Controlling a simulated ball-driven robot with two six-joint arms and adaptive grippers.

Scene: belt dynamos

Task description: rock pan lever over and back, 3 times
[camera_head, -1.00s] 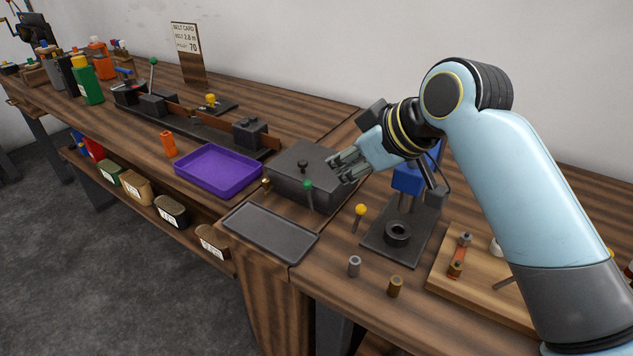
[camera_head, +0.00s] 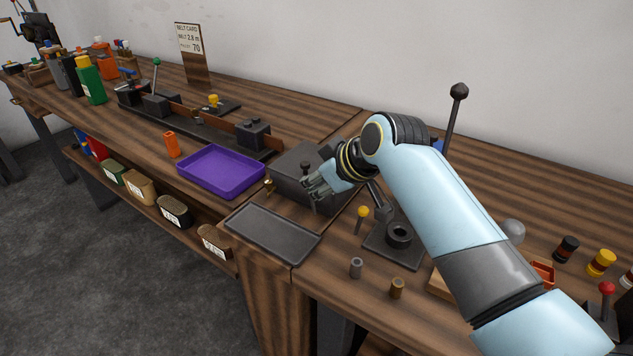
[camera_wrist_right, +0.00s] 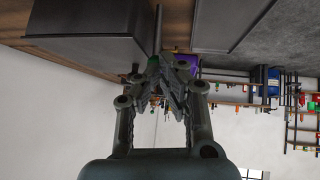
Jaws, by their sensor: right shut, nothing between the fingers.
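My right gripper (camera_head: 314,188) is shut and empty, at the front right side of the dark grey box (camera_head: 287,185). The lever with a green knob at this box, which I take as the pan lever, is hidden behind the fingers in the head view. In the right wrist view its thin rod (camera_wrist_right: 159,28) runs to a bit of green by the fingertips (camera_wrist_right: 155,75); I cannot tell whether they touch. The flat grey pan (camera_head: 272,233) lies in front of the box. My left gripper is not in view.
A yellow-knobbed lever (camera_head: 362,214) and a black ring fixture (camera_head: 399,238) stand right of the box. Two small cylinders, grey (camera_head: 356,268) and brown (camera_head: 397,288), stand near the front edge. A purple tray (camera_head: 221,172) lies left of the box.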

